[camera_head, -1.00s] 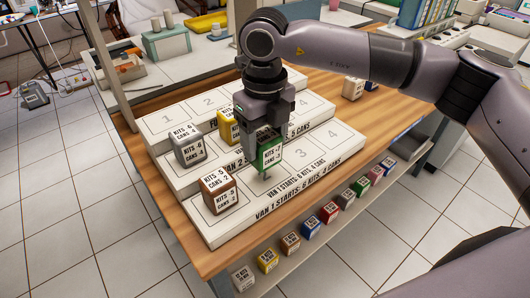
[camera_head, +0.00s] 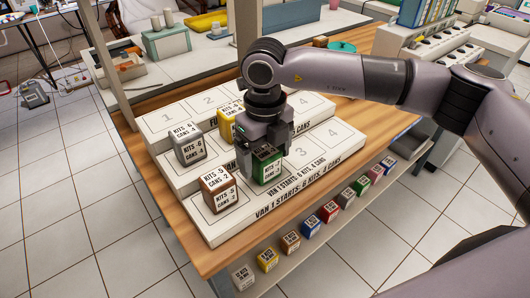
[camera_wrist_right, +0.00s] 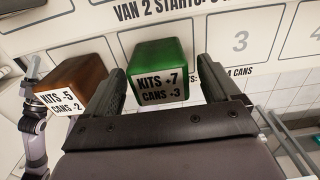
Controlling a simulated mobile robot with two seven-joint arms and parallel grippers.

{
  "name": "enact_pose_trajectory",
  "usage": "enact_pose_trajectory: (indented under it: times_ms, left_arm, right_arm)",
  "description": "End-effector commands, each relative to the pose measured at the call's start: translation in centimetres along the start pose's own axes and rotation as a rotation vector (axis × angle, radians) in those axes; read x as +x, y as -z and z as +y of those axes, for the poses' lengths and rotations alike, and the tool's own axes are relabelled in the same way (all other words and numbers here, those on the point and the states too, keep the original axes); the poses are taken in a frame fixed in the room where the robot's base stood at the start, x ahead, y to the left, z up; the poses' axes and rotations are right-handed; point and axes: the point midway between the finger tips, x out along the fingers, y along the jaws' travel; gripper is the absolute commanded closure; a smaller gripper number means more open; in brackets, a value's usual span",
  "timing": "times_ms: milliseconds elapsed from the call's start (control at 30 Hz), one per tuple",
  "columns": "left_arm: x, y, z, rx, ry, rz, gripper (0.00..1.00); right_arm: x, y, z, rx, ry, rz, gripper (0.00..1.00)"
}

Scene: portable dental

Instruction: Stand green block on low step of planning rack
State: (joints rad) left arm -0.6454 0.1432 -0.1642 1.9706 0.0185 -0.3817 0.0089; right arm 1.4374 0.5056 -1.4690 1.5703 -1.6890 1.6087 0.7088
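The green block (camera_head: 268,167), labelled "KITS +7, CANS +3", stands upright on the low step of the white planning rack (camera_head: 316,176), just right of the brown block. My right gripper (camera_head: 264,146) is right above and behind it. In the right wrist view the green block (camera_wrist_right: 155,65) lies between the spread fingers of my right gripper (camera_wrist_right: 162,75), with a gap showing beside it. The fingers look open. A small grey arm part, likely my left arm (camera_wrist_right: 34,125), shows at the left edge; its fingers are unclear.
A brown block (camera_head: 218,191) stands on the low step at left. A grey block (camera_head: 188,144) and a yellow block (camera_head: 229,118) stand on higher steps. Spaces 3 and 4 on the low step are empty. Several coloured blocks (camera_head: 329,211) line a shelf below the table edge.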

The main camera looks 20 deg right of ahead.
Motion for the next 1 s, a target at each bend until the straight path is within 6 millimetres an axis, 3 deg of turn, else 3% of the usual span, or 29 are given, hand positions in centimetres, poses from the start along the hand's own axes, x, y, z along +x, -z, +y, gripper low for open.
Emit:
enact_pose_trajectory:
  times_ms: [267, 700, 1000]
  left_arm:
    - [-0.1, 0.3, 0.0, 0.001, 0.000, 0.005, 0.34]
    - [0.1, -0.1, 0.1, -0.002, -0.002, 0.001, 0.34]
    - [0.1, 0.0, 0.2, -0.002, -0.004, 0.002, 0.34]
  right_arm:
    - [-1.7, -0.1, 0.0, 0.000, -0.001, -0.005, 0.11]
    - [-10.6, -0.1, 0.1, -0.001, 0.000, -0.003, 0.11]
    - [-12.4, 0.0, 0.0, -0.001, -0.001, 0.000, 0.11]
